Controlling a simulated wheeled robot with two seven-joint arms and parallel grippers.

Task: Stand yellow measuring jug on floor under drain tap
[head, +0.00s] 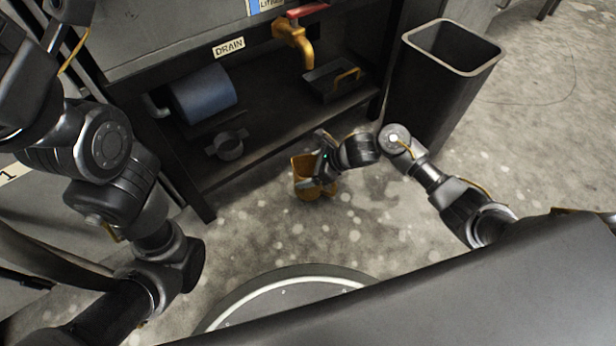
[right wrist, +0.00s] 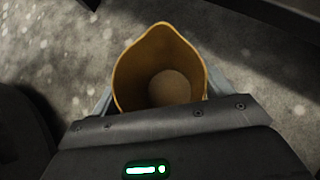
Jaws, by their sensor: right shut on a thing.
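The yellow measuring jug (head: 301,170) is low near the floor, in front of the cabinet's lower shelf. My right gripper (head: 322,172) is shut on it from the right. In the right wrist view the jug (right wrist: 158,65) is seen from above between the fingers, its inside looks empty, and the floor is behind it. I cannot tell whether its base touches the floor. The drain tap (head: 298,45), yellow with a red handle (head: 308,10), sticks out of the cabinet above and behind the jug. The left arm shows at the left, but its gripper is not visible.
The lower shelf (head: 265,120) holds a blue roll (head: 204,94), a dark tray with a yellow handle (head: 333,82) and a grey clamp-like part (head: 229,145). A tall black bin (head: 425,90) stands right of the cabinet. Speckled floor (head: 380,240) is clear in front.

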